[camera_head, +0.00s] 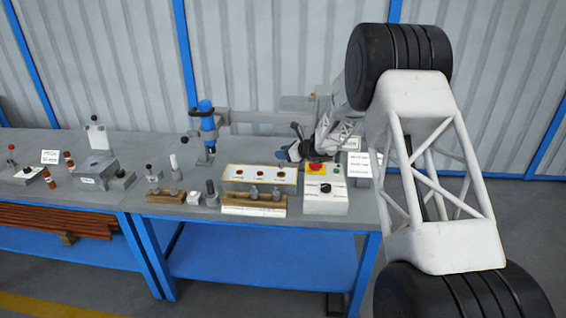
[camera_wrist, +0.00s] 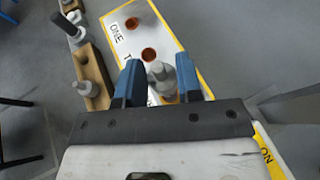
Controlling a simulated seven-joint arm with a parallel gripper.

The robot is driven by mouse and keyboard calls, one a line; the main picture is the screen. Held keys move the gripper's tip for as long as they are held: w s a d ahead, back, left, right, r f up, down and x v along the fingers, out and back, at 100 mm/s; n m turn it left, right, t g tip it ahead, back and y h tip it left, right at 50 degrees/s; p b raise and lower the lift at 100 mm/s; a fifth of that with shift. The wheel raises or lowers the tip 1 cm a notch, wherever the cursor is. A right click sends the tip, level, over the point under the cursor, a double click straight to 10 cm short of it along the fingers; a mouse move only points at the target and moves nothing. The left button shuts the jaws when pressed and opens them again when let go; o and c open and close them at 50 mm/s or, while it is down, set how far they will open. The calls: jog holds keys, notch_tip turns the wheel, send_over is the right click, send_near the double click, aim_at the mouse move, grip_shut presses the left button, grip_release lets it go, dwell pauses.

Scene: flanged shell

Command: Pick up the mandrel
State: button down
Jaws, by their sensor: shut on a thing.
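In the wrist view, my gripper (camera_wrist: 159,72) has its two blue fingers closed on a grey, round-topped pin, which I take to be the mandrel (camera_wrist: 160,78). The mandrel stands between the fingertips, over the white panel (camera_wrist: 120,42) near one of its red-brown round spots. I cannot tell how far its lower end is from the panel. In the head view, my gripper (camera_head: 287,152) is above and behind the yellow-edged white panel (camera_head: 232,172). The mandrel cannot be made out there.
A wooden rack (camera_head: 232,201) with grey pegs stands in front of the panel. Another wooden rack (camera_head: 157,198) stands to its left. A white control box with a red button (camera_head: 321,168) is at right. A blue-topped press (camera_head: 206,120) stands behind.

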jog(key=shift+r, duration=1.65)
jog(key=shift+d+r, duration=0.1)
